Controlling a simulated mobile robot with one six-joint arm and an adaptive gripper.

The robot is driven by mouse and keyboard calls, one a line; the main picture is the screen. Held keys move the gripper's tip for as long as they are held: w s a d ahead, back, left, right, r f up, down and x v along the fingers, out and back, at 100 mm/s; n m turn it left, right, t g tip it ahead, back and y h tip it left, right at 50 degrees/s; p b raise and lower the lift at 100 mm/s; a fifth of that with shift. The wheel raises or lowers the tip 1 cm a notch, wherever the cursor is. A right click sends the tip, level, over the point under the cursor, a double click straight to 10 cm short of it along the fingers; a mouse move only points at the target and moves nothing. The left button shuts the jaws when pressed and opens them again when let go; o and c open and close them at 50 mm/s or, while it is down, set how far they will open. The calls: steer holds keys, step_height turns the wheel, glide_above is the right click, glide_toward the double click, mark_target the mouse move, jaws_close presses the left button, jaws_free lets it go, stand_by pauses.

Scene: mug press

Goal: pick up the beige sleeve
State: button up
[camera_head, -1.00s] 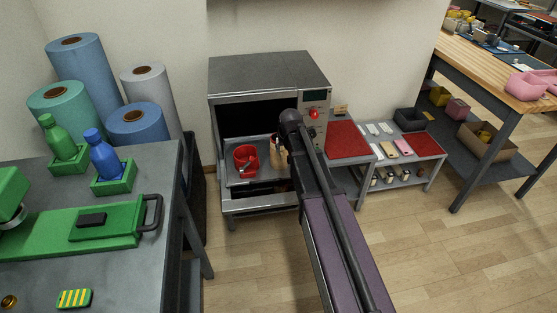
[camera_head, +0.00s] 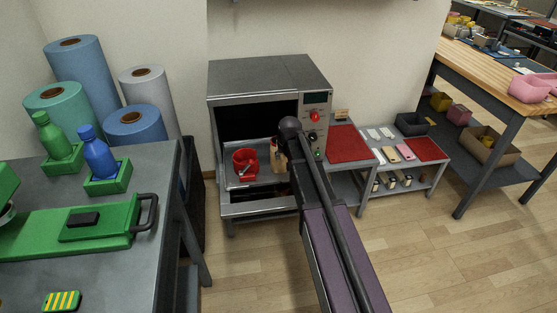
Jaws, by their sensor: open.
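A small beige-tan shape (camera_head: 279,154) shows in the opening of the grey press oven (camera_head: 268,75), just left of my arm's end. It is too small and too covered to tell whether it is the beige sleeve, a wrapped mug or part of my gripper. My gripper (camera_head: 281,160) is open at this spot, mostly hidden behind my own arm. A red mug-like piece (camera_head: 240,163) with a grey clamp stands on the oven's pulled-out shelf (camera_head: 236,182), left of my gripper and apart from it.
The oven's control panel (camera_head: 314,115) stands close to the right of my arm. A low side table (camera_head: 366,177) with red mats and small flat pieces stands further right. A workbench (camera_head: 160,205) with green fixtures and bottles fills the left. Floor at the right front (camera_head: 430,265) is clear.

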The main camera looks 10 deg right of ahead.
mark_target(283, 160)
steer(key=shift+b+x, duration=2.4)
steer(key=shift+x, duration=0.25)
steer(key=shift+s+a, duration=0.1)
jaws_close()
